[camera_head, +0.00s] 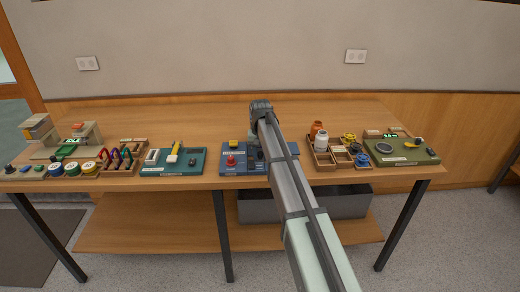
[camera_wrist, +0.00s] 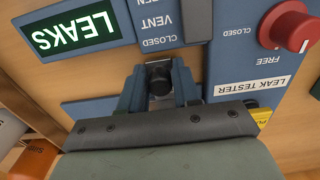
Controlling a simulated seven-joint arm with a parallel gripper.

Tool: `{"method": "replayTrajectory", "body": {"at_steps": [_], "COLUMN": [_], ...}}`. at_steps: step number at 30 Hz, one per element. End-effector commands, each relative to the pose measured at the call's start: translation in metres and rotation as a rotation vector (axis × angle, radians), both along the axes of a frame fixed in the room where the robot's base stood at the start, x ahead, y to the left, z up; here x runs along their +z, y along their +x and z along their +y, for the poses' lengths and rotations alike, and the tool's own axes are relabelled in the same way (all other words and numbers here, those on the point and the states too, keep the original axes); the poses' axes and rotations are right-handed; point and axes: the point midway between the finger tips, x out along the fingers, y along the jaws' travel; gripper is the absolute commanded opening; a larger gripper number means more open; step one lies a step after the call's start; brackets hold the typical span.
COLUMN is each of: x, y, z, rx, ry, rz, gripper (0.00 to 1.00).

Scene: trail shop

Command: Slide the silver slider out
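My gripper (camera_wrist: 160,84) is over the blue leak tester panel (camera_wrist: 235,60), at the middle of the table in the head view. In the wrist view its two fingers stand apart, one on each side of a small dark round knob (camera_wrist: 160,82). The knob nearly fills the gap; I cannot tell whether the fingers touch it. In the head view my arm hides much of the panel (camera_head: 229,168).
A red knob (camera_wrist: 289,26) and a green-lit LEAKS display (camera_wrist: 76,32) flank the gripper. A teal board (camera_head: 172,170) lies left, a wooden tray (camera_head: 322,159) with bottles and a green board (camera_head: 400,158) right. The table's back strip (camera_head: 190,120) is clear.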

Motion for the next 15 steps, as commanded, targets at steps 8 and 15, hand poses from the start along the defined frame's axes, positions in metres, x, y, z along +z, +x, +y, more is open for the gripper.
{"method": "replayTrajectory", "body": {"at_steps": [8,15], "x": [0.0001,0.0002], "y": [0.0000,0.0001], "z": [0.0000,0.0000], "rx": [0.000,0.000], "ry": [0.000,0.000], "rz": [0.000,0.000], "gripper": [0.05,0.03]}}
